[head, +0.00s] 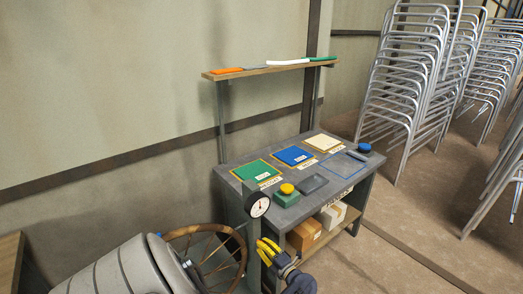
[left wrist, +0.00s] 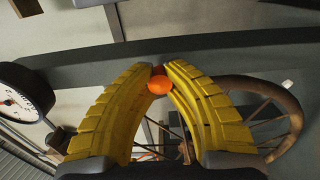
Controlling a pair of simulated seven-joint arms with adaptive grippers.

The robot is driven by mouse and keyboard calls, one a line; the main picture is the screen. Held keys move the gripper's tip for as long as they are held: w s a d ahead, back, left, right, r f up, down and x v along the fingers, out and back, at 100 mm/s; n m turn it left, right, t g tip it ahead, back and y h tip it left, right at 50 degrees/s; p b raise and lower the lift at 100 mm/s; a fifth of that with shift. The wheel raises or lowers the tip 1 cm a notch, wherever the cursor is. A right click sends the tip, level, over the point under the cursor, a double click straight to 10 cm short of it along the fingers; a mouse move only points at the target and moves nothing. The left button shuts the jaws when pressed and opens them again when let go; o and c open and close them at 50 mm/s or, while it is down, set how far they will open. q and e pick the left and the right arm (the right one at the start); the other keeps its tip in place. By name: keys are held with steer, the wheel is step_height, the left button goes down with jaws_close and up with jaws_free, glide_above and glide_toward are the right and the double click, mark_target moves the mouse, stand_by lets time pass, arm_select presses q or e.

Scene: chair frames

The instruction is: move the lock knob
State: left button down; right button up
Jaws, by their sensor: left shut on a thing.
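The lock knob (left wrist: 158,84) is a small orange-red piece between the tips of my left gripper's curved yellow fingers in the left wrist view. My left gripper (left wrist: 168,72) is shut on it, with the fingertips on either side of the knob. In the head view my left gripper (head: 264,248) shows as yellow fingers at the lower middle, against a grey post below a round dial gauge (head: 259,206). The knob itself is hidden there. My right gripper is not in view.
A spoked wheel (head: 213,262) stands left of the post; its rim also shows in the left wrist view (left wrist: 291,113). Behind is a grey workbench (head: 313,185) with coloured mats, a yellow button (head: 287,188) and a blue button (head: 364,147). Chair frames (head: 405,75) are stacked at right.

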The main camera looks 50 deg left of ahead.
arm_select(q)
steer(key=shift+d, duration=0.6)
stand_by(0.4)
steer(key=c, duration=1.4)
jaws_free()
